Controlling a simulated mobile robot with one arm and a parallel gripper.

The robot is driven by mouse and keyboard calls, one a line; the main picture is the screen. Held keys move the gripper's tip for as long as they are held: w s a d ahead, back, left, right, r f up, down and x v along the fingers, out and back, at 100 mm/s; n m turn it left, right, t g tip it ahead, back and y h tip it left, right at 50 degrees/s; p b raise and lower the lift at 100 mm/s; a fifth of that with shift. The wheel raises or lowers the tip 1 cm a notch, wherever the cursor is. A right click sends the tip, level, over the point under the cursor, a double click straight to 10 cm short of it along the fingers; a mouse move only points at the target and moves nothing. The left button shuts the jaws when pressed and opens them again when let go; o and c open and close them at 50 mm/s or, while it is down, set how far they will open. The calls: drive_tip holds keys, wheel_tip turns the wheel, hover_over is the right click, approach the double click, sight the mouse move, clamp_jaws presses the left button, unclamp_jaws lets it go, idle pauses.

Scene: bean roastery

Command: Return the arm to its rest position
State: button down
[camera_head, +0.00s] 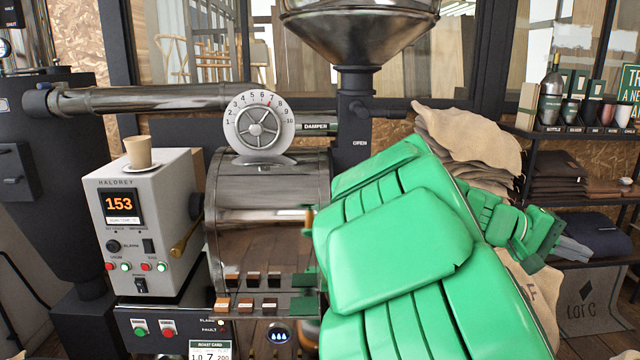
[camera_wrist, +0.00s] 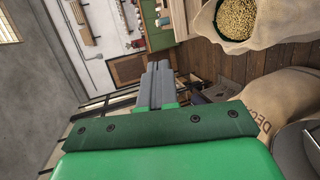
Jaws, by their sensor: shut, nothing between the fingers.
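My green arm fills the right half of the head view, in front of the roaster drum (camera_head: 268,190). The arm's far end points right, toward the shelves. My gripper shows in the wrist view (camera_wrist: 158,70), its grey fingers together and empty, apart from any object.
A control box (camera_head: 150,225) reading 153 stands left of the drum, with a paper cup (camera_head: 138,152) on it. A damper dial (camera_head: 259,122) sits above the drum. Burlap sacks (camera_head: 468,140) and a shelf (camera_head: 575,135) are at right. An open bean sack (camera_wrist: 205,25) shows in the wrist view.

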drive_tip(key=s+a+f+t+y, duration=0.1)
drive_tip(key=s+a+f+y, duration=0.6)
drive_tip(key=s+a+f, duration=0.3)
drive_tip(key=s+a+f+t+y, duration=0.1)
drive_tip(key=a+f+y, duration=0.2)
drive_tip(key=a, duration=0.3)
drive_tip(key=s+a+f+t+y, duration=0.1)
drive_tip(key=s+a+f+y, duration=0.15)
drive_tip(key=a, duration=0.45)
drive_tip(key=s+a+f+n+g+y, duration=0.1)
drive_tip(key=s+a+n+y, duration=0.1)
drive_tip(key=s+a, duration=0.6)
drive_tip(key=s, duration=0.3)
drive_tip(key=shift+a, duration=0.2)
